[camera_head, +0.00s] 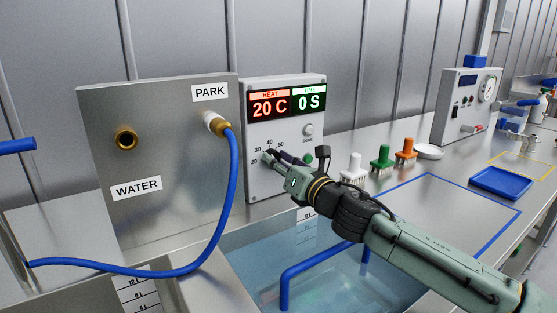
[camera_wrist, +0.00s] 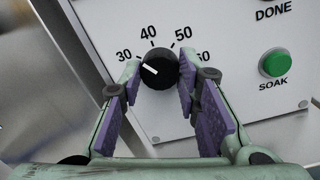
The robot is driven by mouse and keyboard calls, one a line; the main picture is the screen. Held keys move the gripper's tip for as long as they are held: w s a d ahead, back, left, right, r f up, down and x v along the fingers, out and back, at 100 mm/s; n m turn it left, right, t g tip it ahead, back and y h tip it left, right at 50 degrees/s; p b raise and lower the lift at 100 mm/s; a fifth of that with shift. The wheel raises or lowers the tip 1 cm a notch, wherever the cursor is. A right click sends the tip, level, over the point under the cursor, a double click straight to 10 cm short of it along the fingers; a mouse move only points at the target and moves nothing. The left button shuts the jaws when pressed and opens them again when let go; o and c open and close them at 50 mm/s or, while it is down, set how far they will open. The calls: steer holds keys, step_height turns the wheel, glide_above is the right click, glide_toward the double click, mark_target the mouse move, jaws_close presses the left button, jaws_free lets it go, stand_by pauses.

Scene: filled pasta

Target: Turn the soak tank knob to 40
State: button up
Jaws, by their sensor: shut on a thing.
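The soak tank knob (camera_wrist: 162,66) is round and black with a white pointer line, on a white panel with a temperature scale. In the wrist view its pointer aims left and slightly up, near the 30 mark. My gripper (camera_wrist: 160,72) has one purple-padded finger on each side of the knob and is shut on it. In the head view, my gripper (camera_head: 276,157) reaches the lower left of the control box (camera_head: 286,185) and mostly hides the knob. The display (camera_head: 286,104) reads HEAT 20 C and 0 S.
A green SOAK button (camera_wrist: 275,63) sits right of the knob. The water tank (camera_head: 330,262) lies below my arm. A steel WATER panel (camera_head: 165,205) with a blue hose (camera_head: 233,185) stands left. Several brushes, including a green one (camera_head: 382,157), stand right.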

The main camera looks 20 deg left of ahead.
steer(key=m, duration=0.3)
steer(key=m+p, duration=0.1)
steer(key=m, duration=0.3)
steer(key=shift+t+h, duration=0.3)
steer(key=shift+t, duration=0.1)
steer(key=shift+m, duration=0.3)
steer(key=o, duration=1.2)
steer(key=shift+c, duration=0.2)
steer(key=v, duration=1.2)
